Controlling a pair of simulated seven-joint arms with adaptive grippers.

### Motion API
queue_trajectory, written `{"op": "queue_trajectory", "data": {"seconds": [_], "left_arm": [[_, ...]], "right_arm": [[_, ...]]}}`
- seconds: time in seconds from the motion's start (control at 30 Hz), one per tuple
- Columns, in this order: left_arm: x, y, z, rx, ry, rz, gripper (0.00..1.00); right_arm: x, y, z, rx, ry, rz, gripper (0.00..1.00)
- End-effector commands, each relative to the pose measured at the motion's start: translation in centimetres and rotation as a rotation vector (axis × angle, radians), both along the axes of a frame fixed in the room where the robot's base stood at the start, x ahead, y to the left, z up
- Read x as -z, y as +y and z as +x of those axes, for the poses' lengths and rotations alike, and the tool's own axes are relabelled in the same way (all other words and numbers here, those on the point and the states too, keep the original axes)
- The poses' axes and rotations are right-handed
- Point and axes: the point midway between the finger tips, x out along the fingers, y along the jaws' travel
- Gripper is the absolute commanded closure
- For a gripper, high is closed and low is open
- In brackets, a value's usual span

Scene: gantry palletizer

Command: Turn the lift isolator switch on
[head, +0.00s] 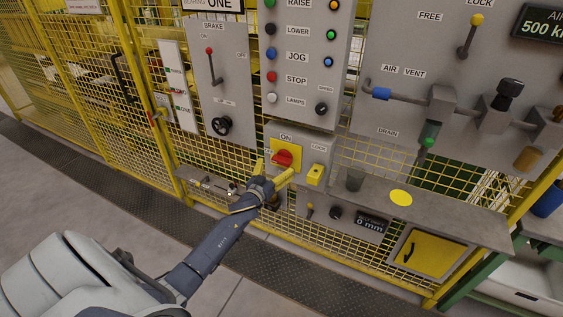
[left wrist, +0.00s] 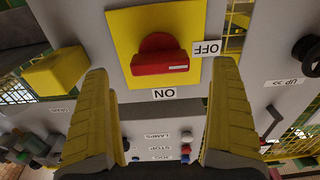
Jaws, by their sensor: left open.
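The lift isolator switch is a red rotary knob (head: 283,158) on a yellow plate on a grey box. It also shows in the left wrist view (left wrist: 158,60), upside down, with the ON label (left wrist: 164,94) below it and the OFF label (left wrist: 207,48) to its right. The knob's bar lies roughly level there, its white mark at the end towards OFF. My left gripper (head: 275,172) is open in front of the switch. In the left wrist view its yellow fingers (left wrist: 160,110) stand wide apart below the knob, with nothing between them. My right gripper is not in view.
A yellow block (head: 316,174) under the LOCK label sits right of the switch. A grey shelf (head: 450,213) with a cup (head: 355,180) and a yellow disc (head: 401,197) lies right of the gripper. The brake lever panel (head: 218,75) and push-button panel (head: 308,50) are above.

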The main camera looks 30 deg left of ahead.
Motion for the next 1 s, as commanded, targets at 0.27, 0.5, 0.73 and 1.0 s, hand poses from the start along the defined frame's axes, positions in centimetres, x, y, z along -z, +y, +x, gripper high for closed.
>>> {"op": "queue_trajectory", "data": {"seconds": [0.27, 0.5, 0.73, 1.0], "left_arm": [[0.0, 0.4, 3.5, -0.001, 0.0, -0.001, 0.06], [0.0, 0.5, 4.8, 0.0, 0.0, 0.0, 0.06], [0.0, 0.5, 5.0, 0.001, 0.0, 0.0, 0.06], [0.0, 0.5, 5.0, 0.0, 0.0, 0.0, 0.18]], "right_arm": [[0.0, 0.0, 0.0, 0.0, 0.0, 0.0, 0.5], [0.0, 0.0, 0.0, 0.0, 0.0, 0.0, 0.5], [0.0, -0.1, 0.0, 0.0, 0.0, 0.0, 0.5], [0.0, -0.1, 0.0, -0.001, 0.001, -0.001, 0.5]]}}
